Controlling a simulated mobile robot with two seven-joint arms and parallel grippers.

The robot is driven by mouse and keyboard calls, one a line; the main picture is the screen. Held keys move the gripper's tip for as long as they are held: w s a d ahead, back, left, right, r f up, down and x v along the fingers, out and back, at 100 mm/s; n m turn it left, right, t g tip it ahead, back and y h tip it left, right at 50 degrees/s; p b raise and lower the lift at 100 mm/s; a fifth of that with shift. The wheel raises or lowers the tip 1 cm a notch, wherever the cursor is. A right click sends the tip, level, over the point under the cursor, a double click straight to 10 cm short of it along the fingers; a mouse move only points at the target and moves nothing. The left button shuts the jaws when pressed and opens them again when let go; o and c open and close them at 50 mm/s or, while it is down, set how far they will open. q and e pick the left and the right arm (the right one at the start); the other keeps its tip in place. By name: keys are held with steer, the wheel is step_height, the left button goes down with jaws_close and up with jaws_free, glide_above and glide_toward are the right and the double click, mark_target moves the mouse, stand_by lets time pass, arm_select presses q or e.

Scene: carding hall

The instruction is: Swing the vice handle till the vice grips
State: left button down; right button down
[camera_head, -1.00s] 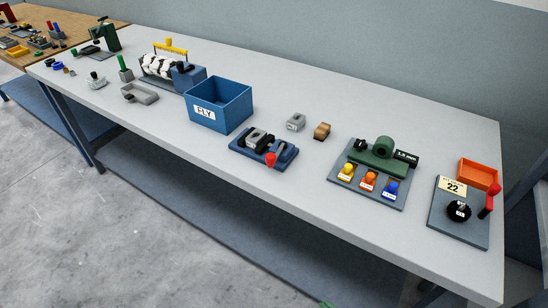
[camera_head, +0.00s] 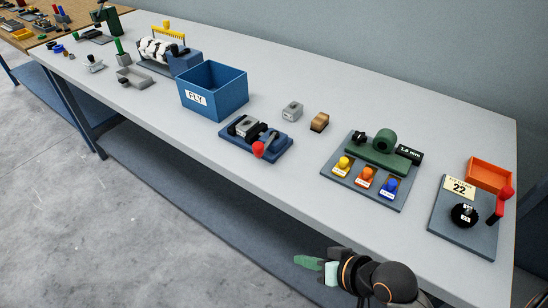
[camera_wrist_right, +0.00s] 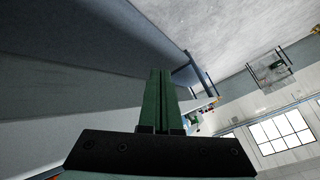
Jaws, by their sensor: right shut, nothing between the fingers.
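The vice is a small blue-based device (camera_head: 231,138) near the front edge of the table, with grey and black jaw blocks on it. Its handle has a red knob (camera_head: 258,149) at the front right of the base. My right gripper (camera_head: 308,262) is in the lower middle of the head view, in front of the table edge and well apart from the vice. Its green fingers (camera_wrist_right: 160,100) are shut and empty in the right wrist view. My left gripper is not in view.
A blue FLY bin (camera_head: 214,90) stands behind and left of the vice. A grey block (camera_head: 292,111) and a tan block (camera_head: 320,122) lie behind it to the right. A green fixture board (camera_head: 345,187) and a dial plate (camera_head: 449,232) stand further right.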

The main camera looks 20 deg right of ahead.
steer(key=w+d+r+m+t, duration=0.2)
steer(key=w+r+m+t, duration=0.1)
steer(key=r+m, duration=0.1)
steer(key=w+d+r+m+t, duration=0.2)
steer(key=w+r+m+t, duration=0.1)
steer(key=r+m, duration=0.1)
steer(key=w+d+r+m+t, duration=0.2)
steer(key=w+r+m+t, duration=0.1)
steer(key=r+m, duration=0.1)
steer(key=shift+w+r+m, duration=0.1)
steer(key=shift+w+m, duration=0.15)
steer(key=shift+m, duration=0.35)
steer(key=shift+w, duration=0.3)
steer(key=p+x, duration=0.1)
steer(key=x, duration=0.3)
steer(key=p+x, duration=0.1)
steer(key=x, duration=0.4)
steer(key=shift+w+a+r, duration=0.2)
steer(key=shift+a+r, duration=0.05)
steer(key=shift+w+a+p, duration=0.25)
steer(key=shift+a, duration=0.35)
steer(key=shift+w+a+p, duration=0.2)
steer(key=shift+w+a, duration=0.1)
steer(key=shift+a, duration=0.25)
steer(key=shift+w+a+f, duration=0.1)
steer(key=shift+w+a, duration=0.15)
steer(key=shift+a, duration=0.35)
